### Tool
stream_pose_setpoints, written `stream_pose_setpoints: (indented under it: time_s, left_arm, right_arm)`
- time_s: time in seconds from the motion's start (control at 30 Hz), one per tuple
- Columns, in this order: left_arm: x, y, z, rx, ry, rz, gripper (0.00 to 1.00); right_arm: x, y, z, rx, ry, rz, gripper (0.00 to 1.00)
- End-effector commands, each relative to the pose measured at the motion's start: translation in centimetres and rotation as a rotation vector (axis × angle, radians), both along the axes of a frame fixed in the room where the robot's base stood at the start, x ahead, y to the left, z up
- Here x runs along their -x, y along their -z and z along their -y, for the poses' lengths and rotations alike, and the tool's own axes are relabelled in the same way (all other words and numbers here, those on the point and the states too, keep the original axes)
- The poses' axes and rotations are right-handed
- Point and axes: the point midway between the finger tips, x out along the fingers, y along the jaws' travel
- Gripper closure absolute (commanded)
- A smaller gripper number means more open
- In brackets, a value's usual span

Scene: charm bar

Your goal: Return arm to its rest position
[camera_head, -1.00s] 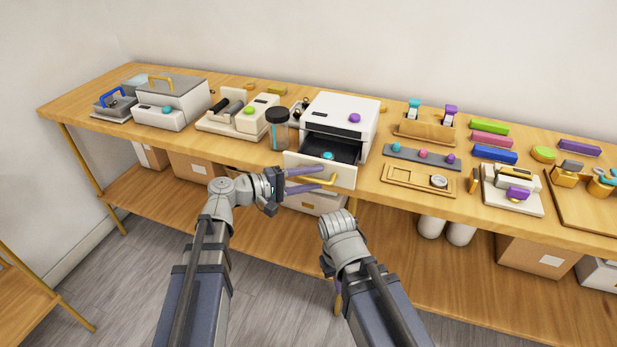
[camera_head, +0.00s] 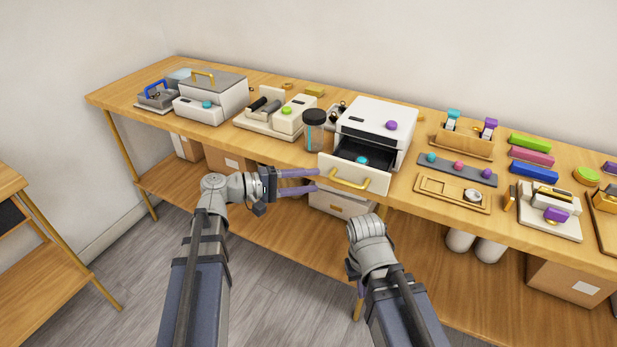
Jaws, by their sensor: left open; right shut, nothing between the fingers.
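My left arm reaches in from the lower left. Its gripper (camera_head: 316,180) points right with its two purple fingers apart and nothing between them. It is just left of the yellow handle (camera_head: 350,184) of an open drawer, with a gap to it. The drawer (camera_head: 327,174) belongs to a white box-shaped machine (camera_head: 378,125) and holds a teal ball (camera_head: 361,160). My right arm is folded at lower centre. Its gripper (camera_head: 361,289) hangs low beside the forearm, mostly hidden behind it, with only a bit of purple finger showing.
The wooden table (camera_head: 285,157) carries a dark-lidded jar (camera_head: 314,130), a grey-lidded white box (camera_head: 212,98), a wooden tray (camera_head: 452,193) and coloured blocks. Its lower shelf (camera_head: 190,196) holds cardboard boxes. Another wooden shelf unit (camera_head: 50,250) stands at left. Floor between them is clear.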

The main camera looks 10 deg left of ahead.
Motion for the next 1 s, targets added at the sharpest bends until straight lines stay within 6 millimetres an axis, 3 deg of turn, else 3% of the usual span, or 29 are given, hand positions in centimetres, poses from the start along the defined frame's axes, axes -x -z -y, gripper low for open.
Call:
stream_pose_setpoints:
  time_s: [0.33, 0.43, 0.57, 0.7, 0.83, 1.0]
  left_arm:
    - [0.0, 0.1, 0.1, -0.004, 0.003, -0.001, 0.53]
    - [0.6, 1.1, 1.3, -0.051, 0.033, -0.01, 0.53]
    - [3.1, 5.0, 4.8, -0.237, 0.144, -0.04, 0.53]
    - [7.4, 10.7, 8.1, -0.545, 0.326, -0.07, 0.53]
    - [11.2, 15.0, 8.9, -0.837, 0.487, -0.081, 0.53]
    - [14.4, 18.0, 7.6, -1.159, 0.642, -0.075, 0.53]
  right_arm:
    - [0.0, 0.0, 0.0, 0.0, 0.0, 0.0, 1.0]
    - [0.0, 0.0, 0.0, 0.0, 0.0, 0.0, 1.0]
    - [0.0, 0.0, 0.0, 0.0, 0.0, 0.0, 1.0]
    - [0.0, 0.0, 0.0, 0.0, 0.0, 0.0, 1.0]
    - [0.0, 0.0, 0.0, 0.0, 0.0, 0.0, 1.0]
    - [0.0, 0.0, 0.0, 0.0, 0.0, 0.0, 1.0]
